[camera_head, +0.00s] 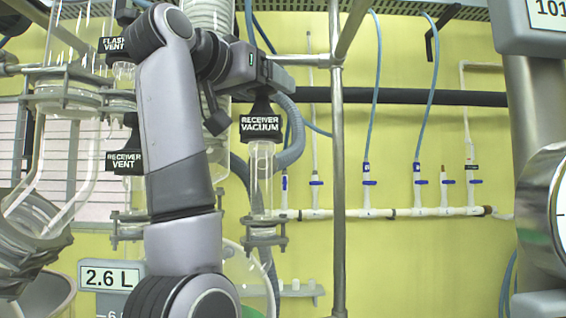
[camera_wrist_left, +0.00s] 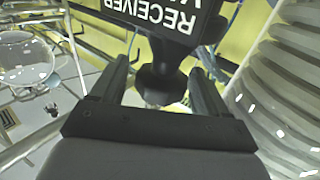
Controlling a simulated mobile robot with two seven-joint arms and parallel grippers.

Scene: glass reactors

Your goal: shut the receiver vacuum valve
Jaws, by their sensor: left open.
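The receiver vacuum valve has a black handle with a white-lettered "RECEIVER VACUUM" label (camera_head: 261,125) on top of a clear glass tube (camera_head: 261,178). My left gripper (camera_head: 262,88) reaches it from the upper left in the head view. In the left wrist view the black valve knob (camera_wrist_left: 158,85) stands between the two fingers of my left gripper (camera_wrist_left: 162,72), which are open, with a gap showing on each side. The label (camera_wrist_left: 168,14) appears upside down there, partly cut off. My right gripper is not in view.
The receiver vent valve (camera_head: 124,160) and flash vent valve (camera_head: 114,46) are to the left, close to my left arm. A vertical metal pole (camera_head: 338,180) stands right of the valve. A grey hose (camera_head: 292,135) curves behind it. A white manifold (camera_head: 400,212) runs along the yellow wall.

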